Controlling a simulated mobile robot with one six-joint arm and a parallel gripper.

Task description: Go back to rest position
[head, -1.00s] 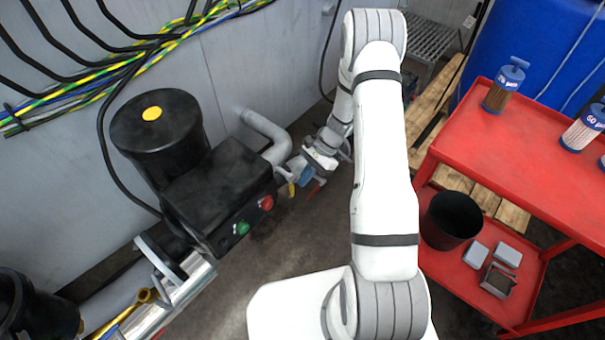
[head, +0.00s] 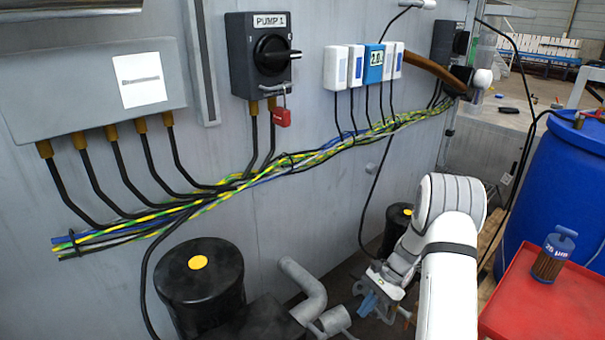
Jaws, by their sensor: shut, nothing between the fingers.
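My white arm (head: 447,270) rises from the bottom right of the head view and bends down at its elbow. My gripper (head: 376,305) hangs low, left of the arm and just right of the grey pipe's open end. Its fingers look shut with nothing between them; their tips are small and partly unclear. Much of the wrist is in view, and the arm's base is below the picture.
A black pump (head: 200,284) with a grey pipe (head: 305,285) stands left of my gripper. The wall carries a switch box (head: 264,55) and bundled cables (head: 230,190). A red cart (head: 550,300) with a filter cylinder (head: 552,256) and a blue barrel (head: 575,190) stand to the right.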

